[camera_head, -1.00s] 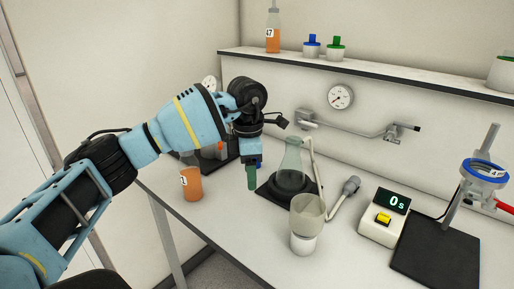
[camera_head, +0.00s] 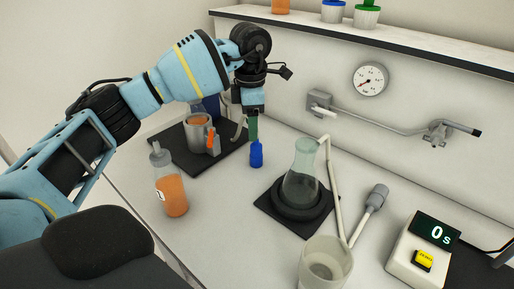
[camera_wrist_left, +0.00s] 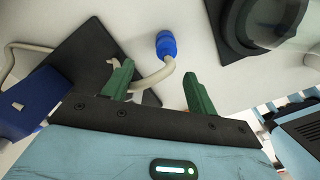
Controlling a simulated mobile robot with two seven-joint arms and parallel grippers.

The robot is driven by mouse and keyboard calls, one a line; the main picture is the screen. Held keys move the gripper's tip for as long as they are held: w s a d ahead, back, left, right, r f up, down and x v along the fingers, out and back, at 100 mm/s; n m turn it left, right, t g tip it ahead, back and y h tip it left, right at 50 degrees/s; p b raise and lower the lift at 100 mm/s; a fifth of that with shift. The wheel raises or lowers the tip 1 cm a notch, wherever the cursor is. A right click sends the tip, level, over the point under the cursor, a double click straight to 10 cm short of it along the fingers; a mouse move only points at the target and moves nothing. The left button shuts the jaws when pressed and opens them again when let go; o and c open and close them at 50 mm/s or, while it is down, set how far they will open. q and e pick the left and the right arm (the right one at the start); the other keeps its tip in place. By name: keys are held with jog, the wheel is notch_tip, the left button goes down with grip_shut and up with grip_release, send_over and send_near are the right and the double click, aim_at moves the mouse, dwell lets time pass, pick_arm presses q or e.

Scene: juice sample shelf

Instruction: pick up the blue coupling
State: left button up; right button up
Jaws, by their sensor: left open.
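The blue coupling (camera_head: 256,154) stands on the bench between the dark mat and the flask's base. In the left wrist view the blue coupling (camera_wrist_left: 166,44) sits on the end of a beige hose that passes between the green fingers. My left gripper (camera_head: 252,128) points down just above and behind the coupling in the head view. Its fingers are apart, one on each side of the hose in the left wrist view (camera_wrist_left: 158,80), with the coupling beyond their tips. Nothing is gripped. My right gripper is out of view.
A glass flask (camera_head: 302,168) sits on a black base right of the coupling. An orange-filled bottle (camera_head: 171,188) stands in front left. A metal cup (camera_head: 198,132) stands on the dark mat (camera_head: 166,138). A beaker (camera_head: 325,265) and timer (camera_head: 423,252) stand front right.

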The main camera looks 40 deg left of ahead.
aim_at(256, 145)
pick_arm(q)
jog(key=shift+s+d+f, duration=0.1)
jog(key=shift+s+f, duration=0.05)
jog(key=shift+f, duration=1.15)
jog(key=f, duration=0.2)
jog(key=d+f, duration=0.1)
jog(key=f, duration=0.1)
jog(key=shift+w+f, duration=0.2)
jog(key=shift+f, duration=0.35)
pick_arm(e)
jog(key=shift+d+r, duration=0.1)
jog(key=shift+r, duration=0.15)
pick_arm(q)
jog(key=c, duration=1.1)
